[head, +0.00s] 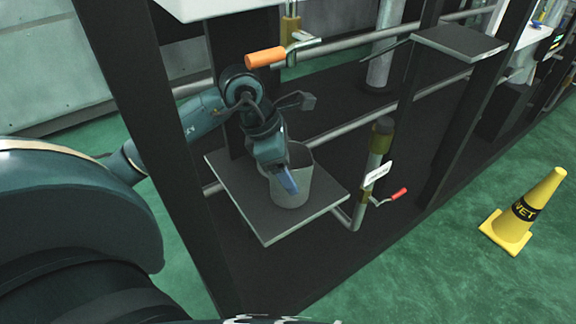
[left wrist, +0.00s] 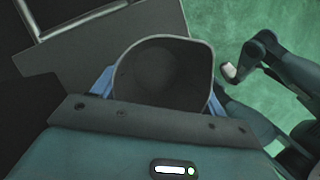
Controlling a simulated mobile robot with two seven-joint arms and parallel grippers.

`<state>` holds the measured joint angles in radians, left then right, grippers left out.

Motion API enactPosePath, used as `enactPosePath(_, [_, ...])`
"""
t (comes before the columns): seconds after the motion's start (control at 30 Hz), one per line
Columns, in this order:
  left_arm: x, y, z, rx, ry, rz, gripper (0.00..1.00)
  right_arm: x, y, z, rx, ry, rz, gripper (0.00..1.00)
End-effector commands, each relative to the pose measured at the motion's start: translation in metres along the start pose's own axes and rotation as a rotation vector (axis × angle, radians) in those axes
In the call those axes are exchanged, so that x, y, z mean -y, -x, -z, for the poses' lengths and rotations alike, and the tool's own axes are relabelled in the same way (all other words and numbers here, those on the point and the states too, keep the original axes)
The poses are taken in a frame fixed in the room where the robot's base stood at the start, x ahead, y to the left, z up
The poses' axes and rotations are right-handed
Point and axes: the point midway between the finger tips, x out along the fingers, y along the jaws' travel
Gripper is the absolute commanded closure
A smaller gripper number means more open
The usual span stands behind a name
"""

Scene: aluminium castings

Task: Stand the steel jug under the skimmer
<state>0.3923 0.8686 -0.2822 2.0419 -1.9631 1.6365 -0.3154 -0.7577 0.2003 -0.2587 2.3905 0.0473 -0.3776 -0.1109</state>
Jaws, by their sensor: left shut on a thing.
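The steel jug (head: 294,188) is a grey open-topped vessel, upright over the square grey shelf (head: 268,228). Its base looks to be at the shelf surface, but I cannot tell if it touches. My left gripper (head: 287,183) reaches down from the left and is shut on the jug. In the left wrist view the jug's open mouth (left wrist: 165,75) sits between the two blue fingers, and its inside looks dark and empty. Above the shelf is a tap with an orange handle (head: 265,57) below a white body (head: 215,8), perhaps the skimmer.
Dark frame posts (head: 140,90) stand close around my left arm. A pipe with a red-handled valve (head: 385,196) and white tag is right of the shelf. A second shelf (head: 460,42) is farther back. A yellow cone (head: 525,212) stands on the green floor at right.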

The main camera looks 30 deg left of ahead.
Motion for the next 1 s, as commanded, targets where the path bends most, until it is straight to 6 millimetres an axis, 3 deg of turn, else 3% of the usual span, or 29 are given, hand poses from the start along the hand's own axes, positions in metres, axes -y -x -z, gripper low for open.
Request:
enactPosePath(0.27, [-0.001,-0.002,0.001,0.001,0.0,-0.002,0.54,0.0,-0.004,0.001,-0.009,0.008,0.002,1.0])
enactPosePath(0.3, [-0.001,-0.002,0.001,0.0,0.0,-0.002,0.27,0.001,-0.004,0.001,-0.007,0.01,0.004,1.0])
enactPosePath(0.57, [0.0,-0.001,0.001,0.0,0.0,-0.001,0.06,0.002,-0.003,0.0,-0.004,0.011,0.009,1.0])
enactPosePath(0.83, [0.0,0.001,0.0,0.001,0.0,-0.001,0.06,0.002,-0.003,0.002,-0.004,0.011,0.008,1.0])
enactPosePath(1.0, [-0.001,0.018,-0.001,-0.001,0.0,-0.005,0.06,-0.001,0.0,0.006,-0.011,0.003,0.001,1.0])
